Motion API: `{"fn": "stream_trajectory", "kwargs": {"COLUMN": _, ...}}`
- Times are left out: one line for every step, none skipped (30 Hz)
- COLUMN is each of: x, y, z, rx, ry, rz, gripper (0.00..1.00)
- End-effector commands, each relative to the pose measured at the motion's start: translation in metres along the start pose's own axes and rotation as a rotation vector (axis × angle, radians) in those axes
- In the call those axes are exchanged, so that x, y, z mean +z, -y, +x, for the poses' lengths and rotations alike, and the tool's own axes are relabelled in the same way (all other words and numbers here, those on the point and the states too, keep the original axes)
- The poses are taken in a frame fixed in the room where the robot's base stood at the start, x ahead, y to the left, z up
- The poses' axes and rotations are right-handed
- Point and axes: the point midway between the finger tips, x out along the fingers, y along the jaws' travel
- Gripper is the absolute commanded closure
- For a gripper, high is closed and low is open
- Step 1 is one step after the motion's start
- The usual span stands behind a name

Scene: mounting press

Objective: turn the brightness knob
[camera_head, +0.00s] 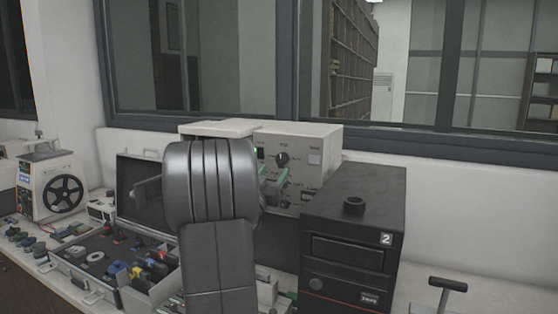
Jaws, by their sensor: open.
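A pale instrument box (326,143) stands at the back by the window, its front panel carrying dark controls. A black round knob (282,159) shows on the panel; its label is too small to read, so I cannot confirm it is the brightness knob. My grey arm covers the panel's left part. My gripper (274,174) shows green-tipped fingers just right of the arm, open, in front of the panel and just below and left of this knob. I cannot tell whether it touches a control.
A black box marked 2 (386,239) stands close on the right. An open case (134,299) with coloured parts lies left of my arm. A white machine with a black reel (37,195) is far left. A T-handle (447,285) stands at the lower right.

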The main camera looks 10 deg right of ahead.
Motion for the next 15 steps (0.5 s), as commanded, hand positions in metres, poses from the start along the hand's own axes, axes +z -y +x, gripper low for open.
{"fn": "stream_trajectory", "kwargs": {"x": -0.002, "y": 0.0, "z": 0.012, "rx": 0.002, "ry": 0.0, "rz": 0.0, "gripper": 0.44}}
{"fn": "stream_trajectory", "kwargs": {"x": -0.002, "y": -0.001, "z": 0.017, "rx": 0.002, "ry": 0.0, "rz": 0.0, "gripper": 0.44}}
{"fn": "stream_trajectory", "kwargs": {"x": -0.002, "y": -0.001, "z": 0.024, "rx": 0.002, "ry": 0.001, "rz": 0.0, "gripper": 0.44}}
{"fn": "stream_trajectory", "kwargs": {"x": -0.001, "y": 0.0, "z": 0.028, "rx": 0.001, "ry": 0.001, "rz": 0.0, "gripper": 0.44}}
{"fn": "stream_trajectory", "kwargs": {"x": -0.002, "y": 0.0, "z": 0.032, "rx": 0.001, "ry": 0.0, "rz": 0.001, "gripper": 0.44}}
{"fn": "stream_trajectory", "kwargs": {"x": -0.002, "y": 0.0, "z": 0.036, "rx": 0.001, "ry": 0.0, "rz": 0.001, "gripper": 0.44}}
{"fn": "stream_trajectory", "kwargs": {"x": -0.001, "y": 0.0, "z": 0.039, "rx": 0.0, "ry": 0.0, "rz": 0.001, "gripper": 0.44}}
{"fn": "stream_trajectory", "kwargs": {"x": -0.001, "y": 0.0, "z": 0.042, "rx": 0.0, "ry": 0.001, "rz": 0.001, "gripper": 0.44}}
{"fn": "stream_trajectory", "kwargs": {"x": -0.001, "y": 0.0, "z": 0.044, "rx": 0.0, "ry": 0.001, "rz": 0.0, "gripper": 0.44}}
{"fn": "stream_trajectory", "kwargs": {"x": 0.0, "y": 0.0, "z": 0.046, "rx": 0.0, "ry": 0.001, "rz": 0.0, "gripper": 0.44}}
{"fn": "stream_trajectory", "kwargs": {"x": 0.0, "y": 0.0, "z": 0.047, "rx": -0.001, "ry": 0.001, "rz": 0.0, "gripper": 0.44}}
{"fn": "stream_trajectory", "kwargs": {"x": 0.0, "y": 0.0, "z": 0.048, "rx": -0.001, "ry": 0.001, "rz": 0.0, "gripper": 0.44}}
{"fn": "stream_trajectory", "kwargs": {"x": 0.0, "y": 0.0, "z": 0.048, "rx": -0.001, "ry": 0.001, "rz": 0.0, "gripper": 0.44}}
{"fn": "stream_trajectory", "kwargs": {"x": 0.0, "y": 0.0, "z": 0.049, "rx": -0.001, "ry": 0.0, "rz": 0.0, "gripper": 0.44}}
{"fn": "stream_trajectory", "kwargs": {"x": 0.0, "y": 0.0, "z": 0.049, "rx": -0.001, "ry": 0.0, "rz": 0.001, "gripper": 0.44}}
